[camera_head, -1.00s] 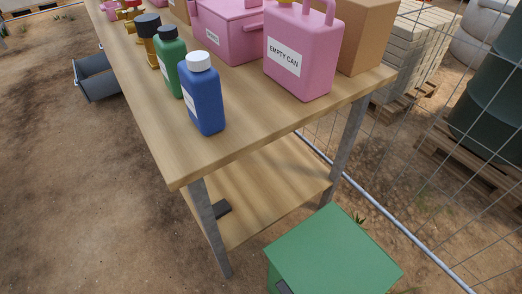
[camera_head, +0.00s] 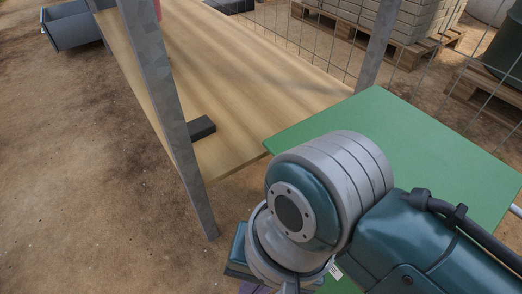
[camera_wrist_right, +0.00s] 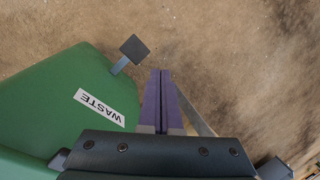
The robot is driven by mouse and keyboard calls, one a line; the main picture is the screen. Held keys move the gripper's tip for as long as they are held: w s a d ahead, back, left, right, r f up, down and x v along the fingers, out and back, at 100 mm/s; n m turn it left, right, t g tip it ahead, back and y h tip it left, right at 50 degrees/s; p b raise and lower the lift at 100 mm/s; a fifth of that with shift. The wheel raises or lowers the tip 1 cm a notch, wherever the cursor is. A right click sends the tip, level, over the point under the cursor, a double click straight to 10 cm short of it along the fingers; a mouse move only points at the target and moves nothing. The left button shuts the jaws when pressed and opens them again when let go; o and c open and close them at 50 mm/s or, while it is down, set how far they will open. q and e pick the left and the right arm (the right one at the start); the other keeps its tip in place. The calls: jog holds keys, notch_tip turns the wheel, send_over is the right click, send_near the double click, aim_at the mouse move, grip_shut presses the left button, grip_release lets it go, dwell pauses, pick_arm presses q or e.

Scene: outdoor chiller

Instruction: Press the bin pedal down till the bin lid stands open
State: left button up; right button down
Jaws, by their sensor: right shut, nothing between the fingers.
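The green bin's flat lid (camera_head: 430,135) looks shut in the head view, partly covered by my right arm. In the right wrist view the bin's green body (camera_wrist_right: 60,95) carries a white WASTE label (camera_wrist_right: 98,106). The pedal (camera_wrist_right: 134,48), a dark square plate on a short metal bar, sticks out from the bin low over the ground. My right gripper (camera_wrist_right: 160,73) has purple fingers shut with nothing between them. In that picture its tips are right of and below the pedal, apart from it. The pedal is hidden in the head view. My left gripper is not in view.
A wooden table's lower shelf (camera_head: 225,65) and metal leg (camera_head: 165,110) stand left of the bin, with a small dark block (camera_head: 201,128) on the shelf. A wire fence (camera_head: 310,35) runs behind. Bare dirt (camera_head: 80,180) at left is open.

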pick_arm(q)
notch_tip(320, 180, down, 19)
jog(key=b, duration=1.4)
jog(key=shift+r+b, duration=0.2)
jog(key=shift+b, duration=0.15)
pick_arm(e)
jog(key=w+d+f+m+h, duration=0.1)
jog(key=w+f+m+h, duration=0.1)
jog(key=f, duration=1.8)
jog(key=shift+w+d+g, duration=0.2)
jog(key=shift+w+g, duration=0.1)
jog(key=shift+w, duration=0.3)
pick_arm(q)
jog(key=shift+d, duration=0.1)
pick_arm(e)
jog(key=shift+f, duration=0.1)
jog(key=shift+f+b, duration=0.4)
jog(key=shift+b, duration=0.1)
jog(key=f+b, duration=0.3)
jog(key=b, duration=0.1)
jog(key=f+b, duration=0.2)
jog(key=shift+s+a+f, duration=0.1)
jog(key=shift+s+f, duration=0.2)
jog(key=shift+f, duration=0.05)
jog(key=shift+f+b, duration=0.25)
jog(key=shift+b, duration=0.25)
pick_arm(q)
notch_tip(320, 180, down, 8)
